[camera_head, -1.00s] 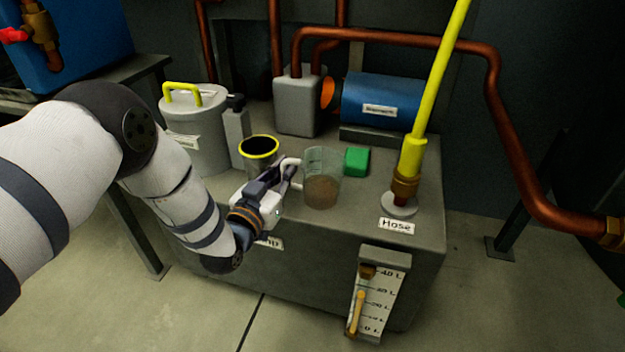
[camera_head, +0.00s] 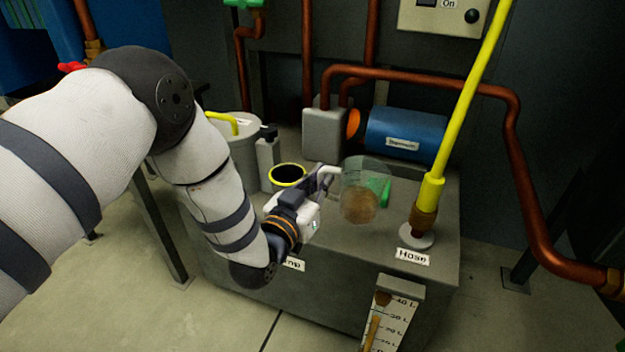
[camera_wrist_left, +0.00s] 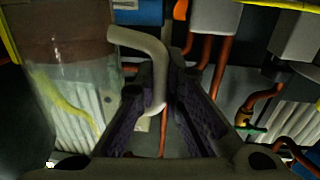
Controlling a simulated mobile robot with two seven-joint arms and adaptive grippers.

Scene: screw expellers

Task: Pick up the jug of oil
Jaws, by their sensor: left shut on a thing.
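The jug of oil (camera_head: 366,178) is a clear beaker with brownish liquid in its lower part. It shows upright above the grey tank top (camera_head: 345,235) in the head view, in front of a green block. My left gripper (camera_head: 325,180) is left of the jug and shut on its pale handle. In the left wrist view the jug (camera_wrist_left: 75,85) fills the left side, and its bent handle (camera_wrist_left: 150,50) runs between the fingers (camera_wrist_left: 165,100). The jug appears raised off the tank top. My right gripper is not in view.
A yellow-rimmed opening (camera_head: 288,174) lies left of the gripper, beside a grey lidded can (camera_head: 240,155). The yellow hose (camera_head: 455,110) rises right of the jug. A blue motor (camera_head: 405,132) and copper pipes (camera_head: 450,86) stand behind. The green block (camera_head: 386,190) is partly hidden by the jug.

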